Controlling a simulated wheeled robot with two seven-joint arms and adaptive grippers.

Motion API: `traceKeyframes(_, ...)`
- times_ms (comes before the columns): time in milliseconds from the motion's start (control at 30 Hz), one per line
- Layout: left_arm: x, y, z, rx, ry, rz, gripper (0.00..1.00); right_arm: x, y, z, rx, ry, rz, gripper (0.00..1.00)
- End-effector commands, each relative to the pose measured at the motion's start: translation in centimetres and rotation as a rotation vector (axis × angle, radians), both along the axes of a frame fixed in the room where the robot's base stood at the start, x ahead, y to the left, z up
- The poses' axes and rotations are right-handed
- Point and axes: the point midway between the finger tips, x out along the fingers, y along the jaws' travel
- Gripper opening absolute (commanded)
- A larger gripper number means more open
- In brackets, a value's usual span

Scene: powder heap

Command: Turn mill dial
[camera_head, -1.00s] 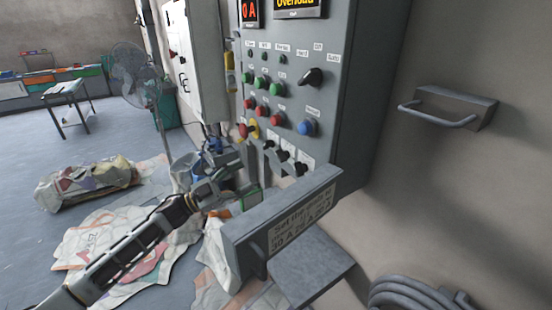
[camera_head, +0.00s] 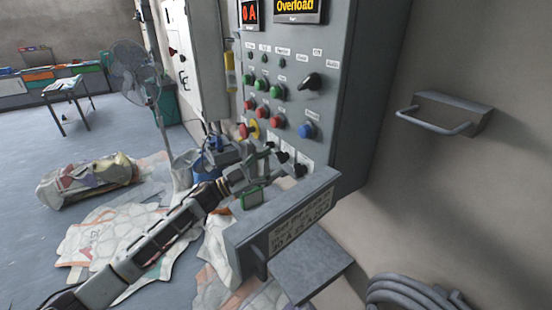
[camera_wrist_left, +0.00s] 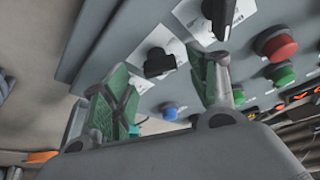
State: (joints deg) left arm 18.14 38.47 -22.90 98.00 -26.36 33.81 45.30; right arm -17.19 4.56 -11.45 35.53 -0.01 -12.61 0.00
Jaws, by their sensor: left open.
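The grey control panel (camera_head: 322,105) carries a row of black dials low on its face, on white labels. One black dial (camera_head: 299,170) shows at the right end of the row and another dial (camera_head: 283,157) beside it; the left end is partly hidden by my gripper. My left gripper (camera_head: 270,170) is open in front of these dials. In the left wrist view, its green-padded fingers (camera_wrist_left: 165,78) stand apart, with a black dial (camera_wrist_left: 160,62) beyond the gap between them. A second black dial (camera_wrist_left: 220,14) lies above the right finger. I cannot tell whether a finger touches a dial.
A sign ledge (camera_head: 290,220) juts out below the dials, close under the gripper. Coloured buttons (camera_head: 276,91) and a larger selector (camera_head: 311,82) sit higher. A display (camera_head: 297,8) reads "Overload". A wall handle (camera_head: 440,115) is at right.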

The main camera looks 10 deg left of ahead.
Motion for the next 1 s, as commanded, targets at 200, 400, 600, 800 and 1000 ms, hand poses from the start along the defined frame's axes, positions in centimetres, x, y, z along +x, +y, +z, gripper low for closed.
traceKeyframes(200, 0.9, -1.4, 0.7, -0.001, -0.001, -0.001, 0.59, 0.0, 0.0, 0.5, 0.0, 0.0, 0.0, 0.4)
traceKeyframes(400, 1.3, -1.8, 0.8, 0.001, 0.0, 0.001, 0.59, 0.0, 0.0, 0.6, 0.0, 0.0, 0.0, 0.4)
traceKeyframes(600, 1.3, -1.8, 0.8, 0.001, 0.0, 0.001, 0.59, 0.0, 0.0, 0.6, 0.0, 0.0, 0.0, 0.4)
traceKeyframes(800, 1.2, -1.8, 0.8, 0.001, -0.001, 0.0, 0.41, 0.0, 0.0, 0.6, 0.0, 0.0, 0.0, 0.4)
traceKeyframes(1000, 1.2, -1.8, 0.8, 0.001, -0.001, 0.0, 0.15, 0.0, 0.0, 0.6, 0.0, 0.0, 0.0, 0.4)
